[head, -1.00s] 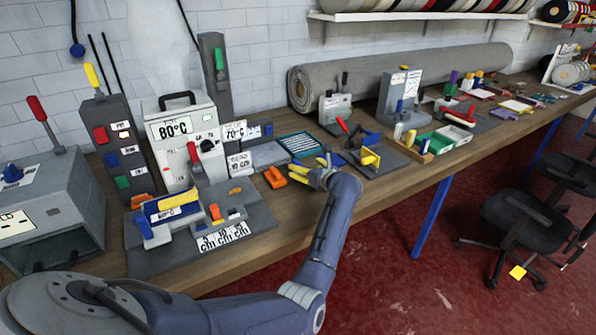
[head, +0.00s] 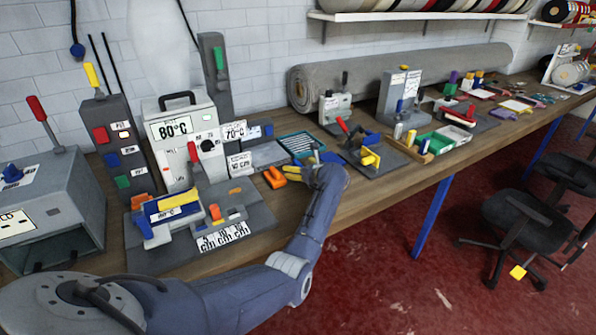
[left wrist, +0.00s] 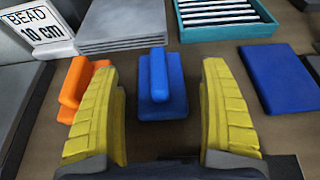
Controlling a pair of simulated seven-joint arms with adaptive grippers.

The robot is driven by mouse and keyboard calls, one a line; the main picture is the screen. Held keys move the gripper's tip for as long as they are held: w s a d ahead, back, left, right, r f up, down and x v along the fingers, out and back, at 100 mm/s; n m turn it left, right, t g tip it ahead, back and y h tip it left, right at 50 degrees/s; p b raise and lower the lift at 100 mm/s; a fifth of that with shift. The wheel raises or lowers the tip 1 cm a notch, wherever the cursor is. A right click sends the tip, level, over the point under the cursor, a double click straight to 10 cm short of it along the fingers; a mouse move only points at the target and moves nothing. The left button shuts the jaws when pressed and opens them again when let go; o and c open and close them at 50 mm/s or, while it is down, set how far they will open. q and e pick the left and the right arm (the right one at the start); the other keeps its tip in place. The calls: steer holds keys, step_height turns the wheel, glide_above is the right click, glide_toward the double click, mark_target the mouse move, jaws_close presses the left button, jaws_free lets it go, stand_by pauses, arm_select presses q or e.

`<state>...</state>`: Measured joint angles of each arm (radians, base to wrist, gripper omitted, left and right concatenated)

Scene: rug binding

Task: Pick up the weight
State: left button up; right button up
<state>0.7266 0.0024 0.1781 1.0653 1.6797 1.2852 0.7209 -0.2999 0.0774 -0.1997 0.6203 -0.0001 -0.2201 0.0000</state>
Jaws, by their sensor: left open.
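The weight appears to be a blue block with an upright blue handle (left wrist: 160,92). In the left wrist view it stands on the wooden bench, between and slightly beyond my yellow fingers. My left gripper (left wrist: 160,100) is open and empty, with a clear gap on each side of the block. In the head view my left gripper (head: 300,170) is low over the middle of the bench, and it mostly hides the block. My right gripper is not in view.
An orange piece (left wrist: 82,88) lies close beside the left finger. A blue flat block (left wrist: 278,78) lies to the right. Behind are a teal tray (left wrist: 225,30) with white strips, grey sheets (left wrist: 122,25) and a "BEAD 10 cm" sign (left wrist: 38,28).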

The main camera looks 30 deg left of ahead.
arm_select(q)
steer(key=c, duration=1.6)
steer(key=shift+w+a+r, duration=0.1)
steer(key=shift+c, duration=0.4)
steer(key=shift+r, duration=0.1)
